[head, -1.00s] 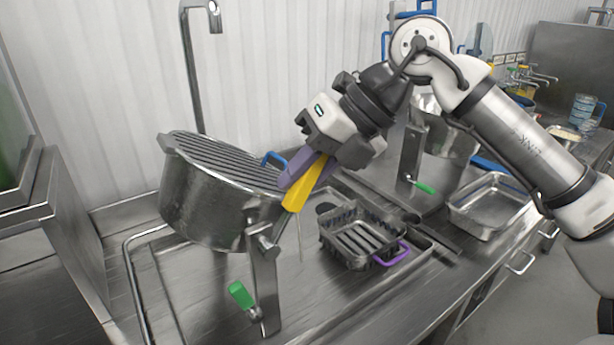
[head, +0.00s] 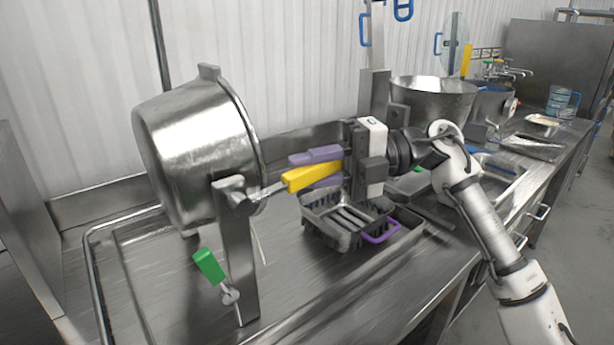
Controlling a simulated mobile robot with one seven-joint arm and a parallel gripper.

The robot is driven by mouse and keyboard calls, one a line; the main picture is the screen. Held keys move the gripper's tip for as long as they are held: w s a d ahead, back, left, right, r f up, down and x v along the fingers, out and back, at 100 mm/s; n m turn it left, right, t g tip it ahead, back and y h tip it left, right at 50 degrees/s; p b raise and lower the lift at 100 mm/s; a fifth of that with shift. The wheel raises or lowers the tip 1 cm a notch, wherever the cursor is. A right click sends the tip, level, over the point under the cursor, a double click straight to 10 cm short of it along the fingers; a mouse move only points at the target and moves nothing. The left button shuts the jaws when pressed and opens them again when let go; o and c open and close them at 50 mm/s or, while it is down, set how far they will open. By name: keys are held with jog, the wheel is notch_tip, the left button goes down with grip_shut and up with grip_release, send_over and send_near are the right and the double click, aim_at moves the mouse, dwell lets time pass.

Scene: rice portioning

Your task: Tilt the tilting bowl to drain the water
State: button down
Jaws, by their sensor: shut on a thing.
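The tilting bowl (head: 195,140) is a large steel pot on a steel stand (head: 239,262) at the left of the head view. It is tipped far over, its rim facing right and its inside turned out of sight. A thin stream (head: 258,240) seems to hang below the rim. The bowl's yellow handle (head: 306,177) sticks out to the right of the pivot. My gripper (head: 318,170), with purple fingers, is shut on this handle, one finger above and one below. A green-handled crank (head: 208,266) is low on the stand.
A dark basket (head: 335,232) with a purple handle (head: 381,234) sits on the counter right beneath my gripper. A bent steel rail (head: 95,262) runs left of the bowl. Another steel bowl (head: 434,100) stands farther back right.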

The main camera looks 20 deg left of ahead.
jog(key=shift+f+m+g+y+b, duration=0.55)
jog(key=shift+f+y+b, duration=0.35)
jog(key=shift+f+b, duration=0.4)
jog(key=shift+r, duration=0.15)
jog(key=c, duration=1.2)
grip_release()
jog(key=shift+c, duration=0.2)
jog(key=b+v, duration=0.2)
jog(key=v, duration=1.1)
jog(key=shift+w+d, duration=0.15)
jog(key=shift+d, duration=0.2)
jog(key=shift+f, duration=0.3)
